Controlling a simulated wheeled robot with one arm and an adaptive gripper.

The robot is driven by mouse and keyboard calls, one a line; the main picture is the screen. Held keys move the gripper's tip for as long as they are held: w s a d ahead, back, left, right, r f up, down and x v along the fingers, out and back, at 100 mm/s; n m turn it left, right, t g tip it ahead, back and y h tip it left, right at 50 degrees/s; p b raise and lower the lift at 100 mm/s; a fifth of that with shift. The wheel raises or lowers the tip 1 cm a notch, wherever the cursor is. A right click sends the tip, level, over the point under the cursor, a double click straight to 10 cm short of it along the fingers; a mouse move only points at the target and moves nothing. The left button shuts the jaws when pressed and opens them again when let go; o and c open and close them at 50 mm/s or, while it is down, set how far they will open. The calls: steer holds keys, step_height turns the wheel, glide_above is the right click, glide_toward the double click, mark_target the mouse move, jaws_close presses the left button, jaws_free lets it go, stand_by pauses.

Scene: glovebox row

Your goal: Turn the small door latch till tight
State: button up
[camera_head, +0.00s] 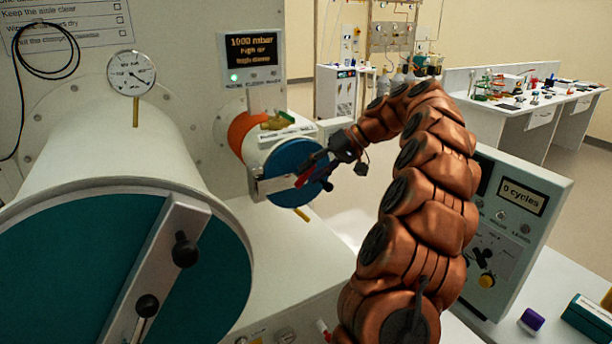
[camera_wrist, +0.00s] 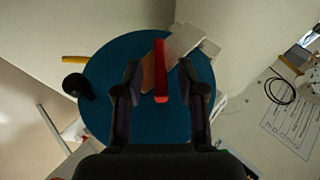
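The small door (camera_head: 290,158) is a round blue disc on the end of the small white cylinder. It also fills the middle of the wrist view (camera_wrist: 110,60). Its latch is a pale metal bar (camera_head: 274,185) with a red handle (camera_head: 305,178). In the wrist view the red handle (camera_wrist: 161,72) stands nearly upright and the metal bar (camera_wrist: 192,42) slants to the upper right behind it. My gripper (camera_wrist: 162,88) is open, with one finger on each side of the red handle and visible gaps to both. In the head view my gripper (camera_head: 322,172) is at the door's right side, partly hiding it.
The large teal door (camera_head: 70,270) with its slanted bar and black knobs stands front left. A gauge (camera_head: 131,72) and a pressure display (camera_head: 251,55) are on the wall. A control box (camera_head: 520,205) reading "0 cycles" stands right of my arm. A black knob (camera_wrist: 77,85) sits at the small door's edge.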

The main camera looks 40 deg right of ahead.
mark_target(312, 171)
steer(key=shift+v, duration=2.35)
